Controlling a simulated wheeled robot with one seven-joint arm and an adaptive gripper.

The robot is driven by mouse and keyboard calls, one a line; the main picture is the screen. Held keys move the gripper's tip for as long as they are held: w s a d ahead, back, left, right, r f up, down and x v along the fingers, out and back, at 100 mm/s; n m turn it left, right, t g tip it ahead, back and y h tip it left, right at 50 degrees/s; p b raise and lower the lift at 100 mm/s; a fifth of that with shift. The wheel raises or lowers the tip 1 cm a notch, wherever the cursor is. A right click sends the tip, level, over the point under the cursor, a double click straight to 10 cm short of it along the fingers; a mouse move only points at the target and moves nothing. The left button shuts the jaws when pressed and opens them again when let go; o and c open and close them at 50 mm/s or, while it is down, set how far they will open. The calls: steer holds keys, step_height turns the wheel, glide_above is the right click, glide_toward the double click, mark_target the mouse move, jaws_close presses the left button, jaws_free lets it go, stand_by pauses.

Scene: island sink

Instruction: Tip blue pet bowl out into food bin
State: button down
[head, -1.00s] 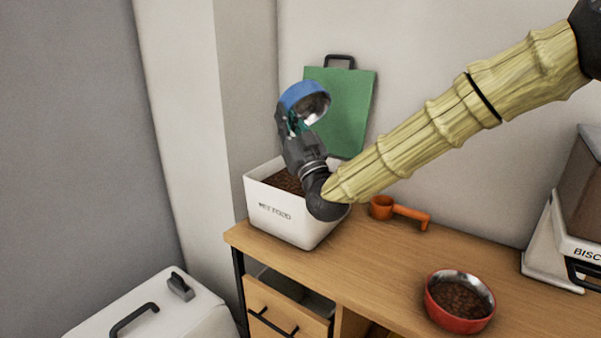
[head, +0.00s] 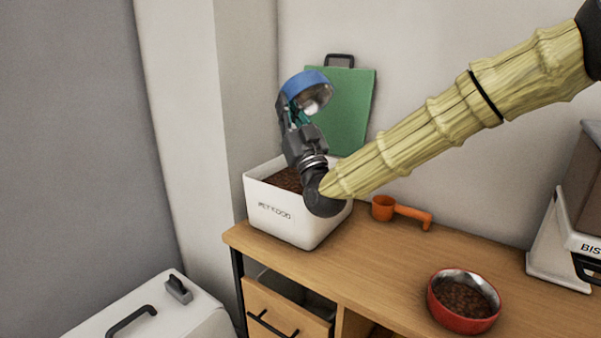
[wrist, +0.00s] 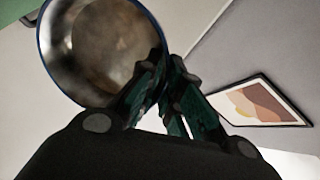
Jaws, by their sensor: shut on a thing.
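The blue pet bowl (head: 303,82) is held up in the air above the white food bin (head: 283,215), with its metal inside turned toward the right and down. My gripper (head: 302,113) is shut on the bowl's rim. In the wrist view my gripper's fingers (wrist: 165,95) meet the bowl's edge, and the bowl's metal inside (wrist: 105,45) shows no clear pieces of food. The bin stands on the left end of the wooden counter, lid off, with brown kibble (head: 288,180) in it. My wrist hides part of the bin's opening.
A red bowl of kibble (head: 463,302) stands at the counter's front right. A green board (head: 345,110) leans on the wall. A biscuit container (head: 567,235) is at far right. The mid counter is clear.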

steer(key=shift+s+r+t+b, duration=0.1)
steer(key=shift+r+t+b, duration=0.25)
steer(key=shift+r, duration=0.1)
steer(key=shift+p, duration=0.55)
stand_by(2.0)
step_height(320, 180, down, 8)
steer(key=w+n+g+h+p, duration=0.1)
steer(key=g+p, duration=0.4)
steer(key=p, duration=0.5)
steer(key=shift+w+a+r+h, duration=0.25)
steer(key=shift+w+a+h, duration=0.25)
steer(key=shift+w, duration=0.1)
steer(key=shift+r+g+p, duration=0.15)
steer(key=shift+g+p, duration=0.3)
steer(key=shift+p, duration=0.25)
steer(key=shift+w+a+r+g+h+p, duration=0.1)
steer(key=shift+w+g+h+p, duration=0.15)
steer(key=shift+p, duration=0.8)
